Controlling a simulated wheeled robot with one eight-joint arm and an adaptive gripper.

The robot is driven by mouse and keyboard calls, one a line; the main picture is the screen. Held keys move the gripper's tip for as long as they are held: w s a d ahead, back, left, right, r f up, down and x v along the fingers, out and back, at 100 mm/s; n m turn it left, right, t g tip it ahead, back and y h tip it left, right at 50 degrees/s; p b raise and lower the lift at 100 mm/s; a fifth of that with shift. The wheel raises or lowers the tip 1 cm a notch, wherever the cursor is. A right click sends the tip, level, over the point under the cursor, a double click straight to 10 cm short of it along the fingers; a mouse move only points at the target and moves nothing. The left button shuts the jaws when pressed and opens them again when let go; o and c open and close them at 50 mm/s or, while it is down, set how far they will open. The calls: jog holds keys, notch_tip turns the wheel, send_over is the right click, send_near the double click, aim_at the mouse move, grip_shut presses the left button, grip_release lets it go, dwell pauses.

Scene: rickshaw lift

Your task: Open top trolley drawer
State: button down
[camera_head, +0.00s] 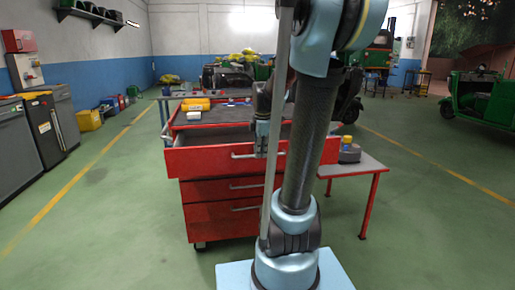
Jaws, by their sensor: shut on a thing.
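The red tool trolley (205,216) stands in front of me, with several drawers stacked in it. Its top drawer (198,162) sticks out towards me, and its dark inside shows behind the red front panel. The top drawer's pale bar handle (240,156) runs across the panel. My gripper (262,153) reaches down to this handle from above and is shut on it. My arm hides the right part of the drawer front and some of the trolley. The lower drawers look shut.
A yellow case (195,105) lies on the trolley top. A side table (366,165) with red legs stands at the right, bearing a small grey-and-yellow item (349,150). Grey cabinets (58,115) line the left. The green floor (100,215) at left is clear.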

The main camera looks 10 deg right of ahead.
jog(key=shift+s, duration=2.05)
jog(key=c, duration=1.7)
grip_release()
jog(key=shift+o, duration=0.2)
jog(key=shift+s+r, duration=0.1)
jog(key=shift+r, duration=0.1)
notch_tip(320, 180, up, 11)
jog(key=s, duration=0.2)
jog(key=shift+r, duration=0.2)
